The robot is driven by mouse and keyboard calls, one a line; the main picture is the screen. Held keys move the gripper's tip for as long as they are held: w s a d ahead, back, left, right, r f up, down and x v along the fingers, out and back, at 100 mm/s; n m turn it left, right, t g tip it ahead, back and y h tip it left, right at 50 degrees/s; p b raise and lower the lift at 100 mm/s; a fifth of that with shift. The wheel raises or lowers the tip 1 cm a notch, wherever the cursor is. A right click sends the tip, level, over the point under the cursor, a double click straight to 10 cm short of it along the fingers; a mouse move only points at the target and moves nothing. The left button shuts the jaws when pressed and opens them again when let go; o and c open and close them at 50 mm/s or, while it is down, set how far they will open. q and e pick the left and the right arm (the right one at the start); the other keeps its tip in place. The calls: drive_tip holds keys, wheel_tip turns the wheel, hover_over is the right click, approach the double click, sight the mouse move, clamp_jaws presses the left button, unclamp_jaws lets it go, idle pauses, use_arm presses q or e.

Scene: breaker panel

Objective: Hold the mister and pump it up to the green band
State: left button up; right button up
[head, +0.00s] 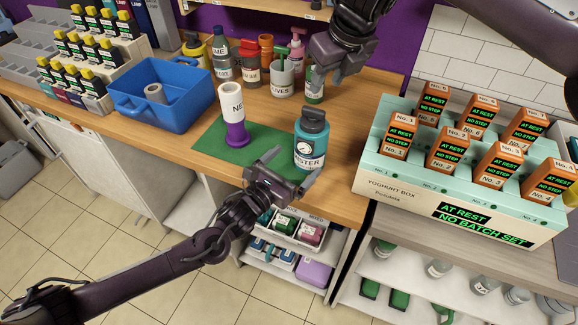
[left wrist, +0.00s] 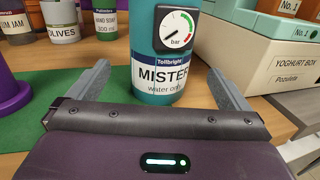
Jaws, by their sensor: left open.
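The mister (head: 311,140) is a teal bottle with a dark top, a white label and a round gauge, standing upright on the counter at the right edge of the green mat (head: 262,140). In the left wrist view the mister (left wrist: 157,50) stands just beyond my left gripper (left wrist: 158,85), whose two fingers are apart with nothing between them. The gauge (left wrist: 177,29) has a green arc at the top and a red part at lower right; its needle points to the lower left. In the head view my left gripper (head: 281,172) is in front of the mister. My right gripper (head: 335,75) hangs above and behind it.
A white and purple bottle (head: 234,112) stands on the mat left of the mister. Jars and bottles, including an olives jar (head: 281,78), stand behind. A blue bin (head: 163,103) is farther left. The yoghurt box (head: 455,206) with several orange cartons is right.

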use_arm(q)
drive_tip(key=x, duration=0.6)
drive_tip(key=shift+w+d, duration=0.15)
drive_tip(key=shift+w, duration=0.15)
drive_tip(key=shift+c, duration=0.5)
drive_tip(key=c, duration=1.4)
drive_tip(key=o, duration=0.7)
drive_tip(key=c, duration=0.4)
drive_tip(key=shift+o, duration=0.2)
